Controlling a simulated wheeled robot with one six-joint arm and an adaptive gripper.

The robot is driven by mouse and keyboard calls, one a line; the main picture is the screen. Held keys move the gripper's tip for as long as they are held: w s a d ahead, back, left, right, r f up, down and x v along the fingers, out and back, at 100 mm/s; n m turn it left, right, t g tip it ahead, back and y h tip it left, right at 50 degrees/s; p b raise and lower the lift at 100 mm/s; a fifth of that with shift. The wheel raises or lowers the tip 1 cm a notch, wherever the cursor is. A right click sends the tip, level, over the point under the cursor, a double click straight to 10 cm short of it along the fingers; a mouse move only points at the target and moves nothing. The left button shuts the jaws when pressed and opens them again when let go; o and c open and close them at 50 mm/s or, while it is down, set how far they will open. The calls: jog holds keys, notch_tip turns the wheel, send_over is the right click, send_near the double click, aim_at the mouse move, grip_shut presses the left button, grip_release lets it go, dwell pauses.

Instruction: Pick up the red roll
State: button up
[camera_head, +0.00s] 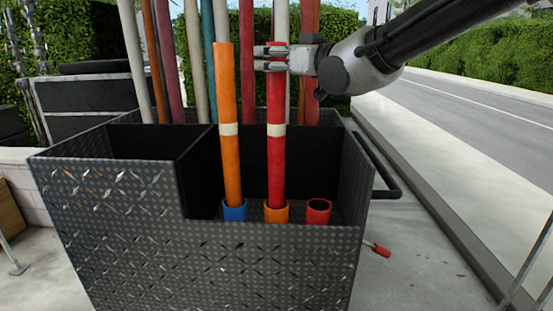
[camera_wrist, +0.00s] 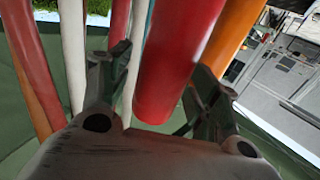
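The red roll (camera_head: 276,155) has a pale band and stands upright in an orange holder (camera_head: 276,213) inside a dark metal box (camera_head: 210,265). My gripper (camera_head: 262,57) is at the red roll's upper end, coming in from the right. In the wrist view the red roll (camera_wrist: 170,75) lies between the two fingers of my gripper (camera_wrist: 162,82). A gap shows between the left finger and the roll; the right finger is close to its edge, and contact there is unclear. The gripper looks open around the roll.
An orange roll (camera_head: 226,120) stands in a blue holder (camera_head: 235,211) just left. A red holder (camera_head: 318,210) to the right is empty. Several coloured poles (camera_head: 160,60) rise behind. A red-handled tool (camera_head: 378,249) lies on the ground. A road lies right.

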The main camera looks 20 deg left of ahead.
grip_shut()
jog(key=shift+r, duration=0.15)
notch_tip(320, 180, up, 18)
dwell(0.7)
